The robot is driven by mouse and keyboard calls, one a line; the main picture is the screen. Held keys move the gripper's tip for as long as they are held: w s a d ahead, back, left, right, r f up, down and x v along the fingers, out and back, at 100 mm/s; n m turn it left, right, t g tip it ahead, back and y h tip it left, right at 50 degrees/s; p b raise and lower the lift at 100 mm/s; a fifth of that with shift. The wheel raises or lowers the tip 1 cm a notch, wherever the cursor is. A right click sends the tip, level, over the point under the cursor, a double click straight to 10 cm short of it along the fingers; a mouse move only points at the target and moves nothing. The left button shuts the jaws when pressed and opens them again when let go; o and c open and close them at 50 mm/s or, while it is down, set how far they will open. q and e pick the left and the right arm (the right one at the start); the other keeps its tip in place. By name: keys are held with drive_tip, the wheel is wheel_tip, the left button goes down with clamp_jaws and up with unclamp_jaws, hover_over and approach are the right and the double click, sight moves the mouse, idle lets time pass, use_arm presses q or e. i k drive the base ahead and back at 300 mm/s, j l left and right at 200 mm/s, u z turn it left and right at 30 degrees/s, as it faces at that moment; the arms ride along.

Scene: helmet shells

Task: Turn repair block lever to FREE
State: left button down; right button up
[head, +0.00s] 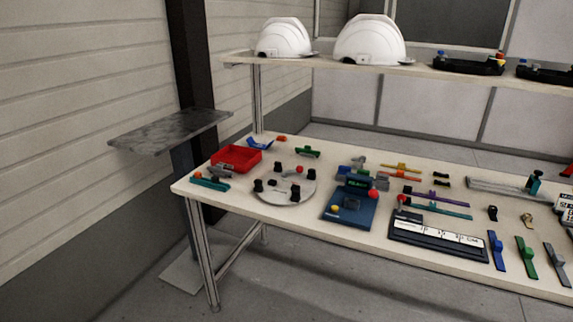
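No part labelled as the repair block or FREE can be read at this size, so I cannot tell which fixture it is or how its lever stands. A round grey plate (285,188) with several black posts and a small red knob (299,169) lies on the left half of the table. A blue fixture (349,206) with a red knob (373,194) and a yellow knob stands right of it. A long black fixture (437,239) with a white scale strip and a red-tipped upright lies further right. Neither of my grippers is in view.
The work table (226,202) holds a red bin (236,157), coloured strips and several straps, such as a green one (526,257). A raised shelf behind carries two white helmet shells (286,38) and black trays (468,64). A grey stand (170,132) is at the left. Floor in front is clear.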

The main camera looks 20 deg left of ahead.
sight(299, 170)
drive_tip(key=i+j, duration=0.25)
drive_tip(key=j, duration=0.15)
drive_tip(key=i+j, duration=0.25)
drive_tip(key=j, duration=0.15)
drive_tip(key=i+j, duration=0.25)
drive_tip(key=j+u, duration=0.05)
drive_tip(key=j, duration=0.05)
